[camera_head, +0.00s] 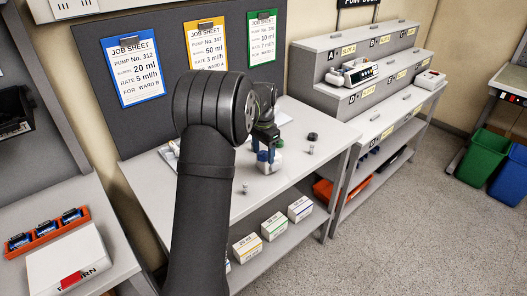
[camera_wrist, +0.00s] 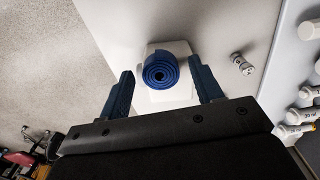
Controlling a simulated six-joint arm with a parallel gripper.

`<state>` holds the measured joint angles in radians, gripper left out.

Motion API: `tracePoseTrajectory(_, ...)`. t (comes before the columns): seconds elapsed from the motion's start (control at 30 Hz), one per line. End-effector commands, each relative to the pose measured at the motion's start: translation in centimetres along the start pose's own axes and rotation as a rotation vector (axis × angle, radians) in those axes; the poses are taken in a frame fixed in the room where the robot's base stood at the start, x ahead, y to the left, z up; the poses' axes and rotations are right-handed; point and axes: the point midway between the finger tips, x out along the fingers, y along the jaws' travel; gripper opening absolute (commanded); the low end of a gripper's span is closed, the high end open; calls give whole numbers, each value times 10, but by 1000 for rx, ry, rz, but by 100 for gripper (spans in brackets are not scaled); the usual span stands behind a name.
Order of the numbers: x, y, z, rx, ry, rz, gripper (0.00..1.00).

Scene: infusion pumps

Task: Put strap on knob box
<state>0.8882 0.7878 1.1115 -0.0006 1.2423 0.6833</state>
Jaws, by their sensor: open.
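A rolled blue strap (camera_wrist: 160,70) sits on top of a small white box (camera_wrist: 168,47) in the wrist view. I cannot tell if this is the knob box; no knob shows on it. My gripper (camera_wrist: 163,90) is open, with one blue finger on each side of the roll and a visible gap to both. In the head view my gripper (camera_head: 265,158) is low over the workbench, and the white box (camera_head: 270,167) shows just below it. The strap itself is hidden there by my gripper.
A small metal part (camera_wrist: 242,64) lies right of the box. On the workbench (camera_head: 250,205) a dark round piece (camera_head: 312,137) and small metal pieces lie nearby. Labelled cartons (camera_head: 274,225) stand on the lower shelf. A tiered rack (camera_head: 345,90) holds a pump (camera_head: 352,73).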

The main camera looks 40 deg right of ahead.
Motion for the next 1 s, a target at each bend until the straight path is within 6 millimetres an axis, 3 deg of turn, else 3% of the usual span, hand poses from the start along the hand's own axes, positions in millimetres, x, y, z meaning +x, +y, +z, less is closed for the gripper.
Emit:
tracePoseTrajectory(0.23, -19, 0, 0, 0, 3, -2, 60)
tracePoseTrajectory(0.7, -110, 0, 0, 0, 2, -2, 60)
tracePoseTrajectory(1.0, -124, 0, 0, 0, 0, 0, 60)
